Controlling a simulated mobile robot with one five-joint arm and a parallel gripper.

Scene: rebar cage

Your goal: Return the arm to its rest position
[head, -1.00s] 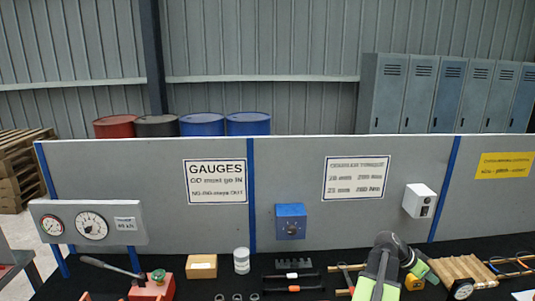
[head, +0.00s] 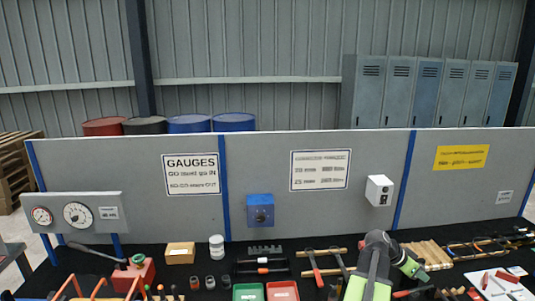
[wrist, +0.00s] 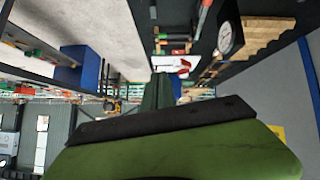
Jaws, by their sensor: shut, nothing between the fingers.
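My arm rises from the lower edge of the head view, right of centre, and bends at a dark joint. My gripper (head: 412,268) points away to the right over the black table (head: 225,270), beside wooden blocks. Its green and black body fills the lower middle of the wrist view (wrist: 158,88), with the narrow fingers together. It is shut with nothing held. The finger tips are small and partly hidden behind the arm in the head view.
A grey panel (head: 280,220) with signs stands behind the table. Green (head: 249,291) and red (head: 283,290) trays, a red-based tool (head: 134,272) and wooden blocks (head: 427,254) crowd the tabletop. A dial gauge (wrist: 229,36) shows near my gripper in the wrist view.

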